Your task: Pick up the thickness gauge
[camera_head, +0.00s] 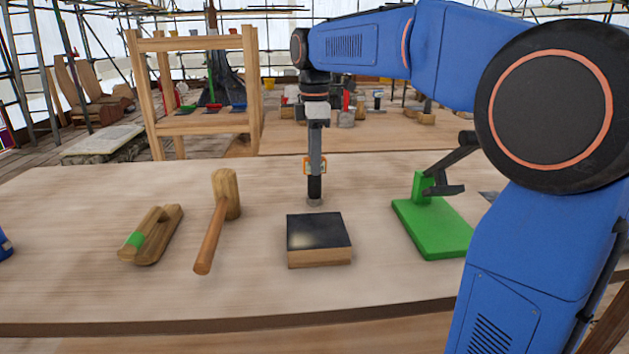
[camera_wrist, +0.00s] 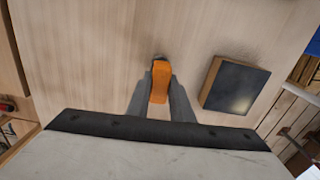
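The thickness gauge, which I take to be the upright orange and black tool (camera_head: 315,188), is at the middle of the workbench (camera_head: 90,200), behind a dark-topped block. Its orange body (camera_wrist: 160,82) shows between the two grey fingers in the wrist view. My gripper (camera_head: 316,167) points straight down around its upper part, with a finger close against each side, and looks shut on it. One finger hides part of the orange body in the head view. The gauge's lower end is at or very near the bench top; I cannot tell whether it touches.
The dark-topped wooden block (camera_head: 319,240) lies just in front, and at right in the wrist view (camera_wrist: 235,87). A wooden mallet (camera_head: 218,220) and a wooden tool with a green band (camera_head: 152,235) lie left. A green stand (camera_head: 432,225) is right. A wooden frame (camera_head: 195,90) stands behind.

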